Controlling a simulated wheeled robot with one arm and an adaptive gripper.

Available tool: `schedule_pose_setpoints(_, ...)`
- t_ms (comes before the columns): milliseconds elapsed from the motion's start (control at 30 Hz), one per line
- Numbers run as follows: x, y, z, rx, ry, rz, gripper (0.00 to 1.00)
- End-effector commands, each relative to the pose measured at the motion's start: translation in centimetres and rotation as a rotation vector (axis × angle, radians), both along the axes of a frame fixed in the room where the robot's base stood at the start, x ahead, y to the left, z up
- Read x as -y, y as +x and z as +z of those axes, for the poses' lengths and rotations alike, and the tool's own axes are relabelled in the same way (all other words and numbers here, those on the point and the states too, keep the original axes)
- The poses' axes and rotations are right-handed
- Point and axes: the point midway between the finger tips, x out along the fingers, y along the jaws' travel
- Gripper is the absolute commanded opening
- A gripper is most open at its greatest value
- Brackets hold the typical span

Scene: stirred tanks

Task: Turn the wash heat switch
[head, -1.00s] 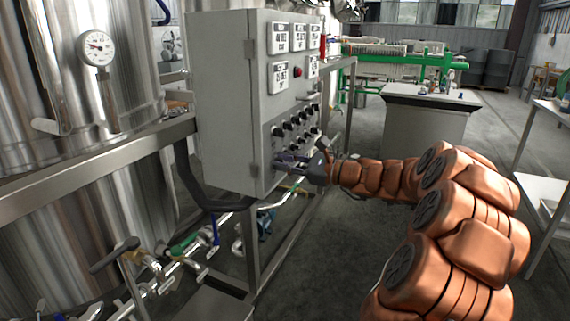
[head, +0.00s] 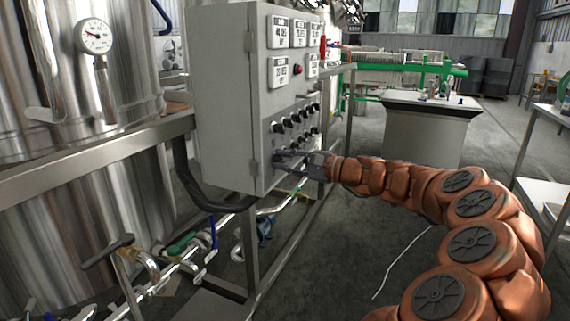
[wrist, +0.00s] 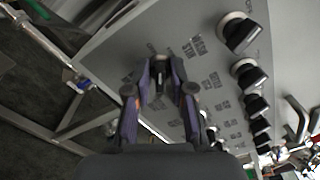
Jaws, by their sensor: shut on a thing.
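The wash heat switch (wrist: 159,76) is a small dark knob at the corner of the panel face in the wrist view. Printed lettering sits beside it, partly legible. My gripper (wrist: 161,70) has its two fingers on either side of this knob and is shut on it. In the head view, my gripper (head: 283,158) reaches the lower near corner of the grey control cabinet (head: 222,90). The fingers hide most of the knob there, so its pointer angle cannot be told.
Several other black knobs (wrist: 247,74) line the panel close by. Digital displays (head: 279,32) and a red button (head: 297,70) sit above. A steel tank (head: 60,130) and pipes with valves (head: 165,275) stand left.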

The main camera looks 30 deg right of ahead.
Motion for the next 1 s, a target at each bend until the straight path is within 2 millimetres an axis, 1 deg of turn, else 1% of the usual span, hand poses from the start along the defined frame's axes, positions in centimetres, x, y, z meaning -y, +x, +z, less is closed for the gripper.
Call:
schedule_pose_setpoints(500, -0.09, -0.01, -0.15, 0.008, -0.019, 0.003, 0.00)
schedule_pose_setpoints(533, -0.10, 0.00, -0.15, 0.008, -0.019, 0.003, 0.26)
schedule_pose_setpoints(633, -0.08, -0.01, -0.11, 0.009, -0.018, 0.002, 0.35)
schedule_pose_setpoints(1000, 0.21, -0.32, -0.02, 0.010, -0.017, 0.000, 0.35)
